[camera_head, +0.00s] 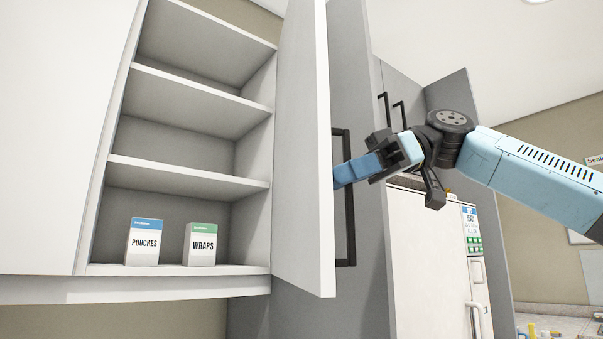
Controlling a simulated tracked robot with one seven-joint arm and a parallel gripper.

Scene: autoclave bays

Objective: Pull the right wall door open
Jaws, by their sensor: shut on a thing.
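The right wall door (304,150) is a white panel standing open, swung out toward me, with the cabinet interior showing to its left. Its black bar handle (350,225) is on the panel's far side, at the right. My gripper (344,172) reaches in from the right and its blue fingers are shut on the handle at about mid height. The fingertips are partly hidden at the door's edge.
The open wall cabinet (189,175) has shelves, with a pouches box (144,242) and a wraps box (200,244) on the lowest. A closed white door (62,130) is at left. Grey tall cabinets and a white fridge (430,265) stand behind my arm.

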